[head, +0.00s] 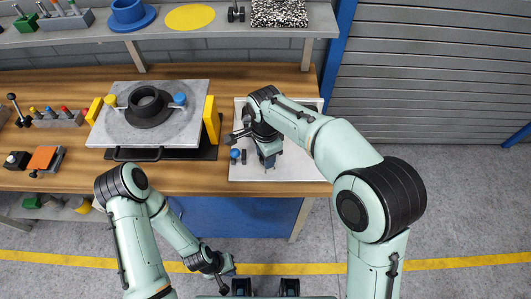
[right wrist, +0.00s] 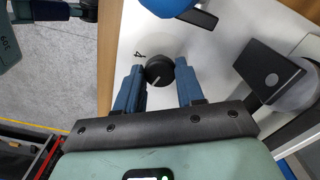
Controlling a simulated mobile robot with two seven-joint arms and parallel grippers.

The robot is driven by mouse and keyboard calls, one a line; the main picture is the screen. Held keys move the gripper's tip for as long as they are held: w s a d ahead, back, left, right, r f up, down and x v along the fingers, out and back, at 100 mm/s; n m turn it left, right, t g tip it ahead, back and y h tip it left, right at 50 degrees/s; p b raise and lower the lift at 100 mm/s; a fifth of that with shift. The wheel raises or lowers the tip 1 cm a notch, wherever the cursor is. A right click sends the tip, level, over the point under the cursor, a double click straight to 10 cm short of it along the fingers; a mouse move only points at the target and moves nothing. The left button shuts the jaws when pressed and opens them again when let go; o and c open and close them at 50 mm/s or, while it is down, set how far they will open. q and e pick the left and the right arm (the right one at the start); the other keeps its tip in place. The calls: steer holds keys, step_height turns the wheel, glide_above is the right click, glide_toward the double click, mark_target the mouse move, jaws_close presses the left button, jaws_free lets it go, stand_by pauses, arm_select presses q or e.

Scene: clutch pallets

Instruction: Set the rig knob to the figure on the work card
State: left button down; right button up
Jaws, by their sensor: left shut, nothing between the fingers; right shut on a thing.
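The rig is a white panel (head: 300,168) at the right end of the bench. In the right wrist view its black knob (right wrist: 159,71) has a pale pointer line, with a printed 4 (right wrist: 140,54) on the panel (right wrist: 222,55) beside it. My right gripper (head: 268,160) is over the panel, and in the wrist view its blue fingers (right wrist: 158,88) are shut on the knob. In the head view the arm hides the knob. My left gripper (head: 229,266) is shut and empty, low in front of the bench. I cannot make out a work card.
A blue ball (head: 235,154) is by the panel's left side. A grey plate (head: 185,122) with a black ring fitting (head: 149,103) stands left of it, between yellow blocks. A shelf (head: 200,37) with parts runs along the back. Open floor lies to the right.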

steer(key=m, duration=0.3)
steer(key=shift+m, duration=0.4)
steer(key=m, duration=0.3)
steer(key=shift+m+p, duration=0.3)
steer(key=shift+p, duration=0.1)
steer(key=m, duration=0.3)
steer(key=shift+m+p, duration=0.3)
arm_select(q)
steer(key=shift+w+r+p, duration=0.2)
steer(key=shift+w+r, duration=0.35)
steer(key=shift+r, duration=0.15)
steer(key=shift+w+r+p, duration=0.15)
steer(key=shift+w+r, duration=0.35)
steer(key=shift+r, duration=0.2)
arm_select(e)
steer(key=shift+m, duration=1.6)
steer(key=o, duration=1)
steer(key=shift+o, duration=0.2)
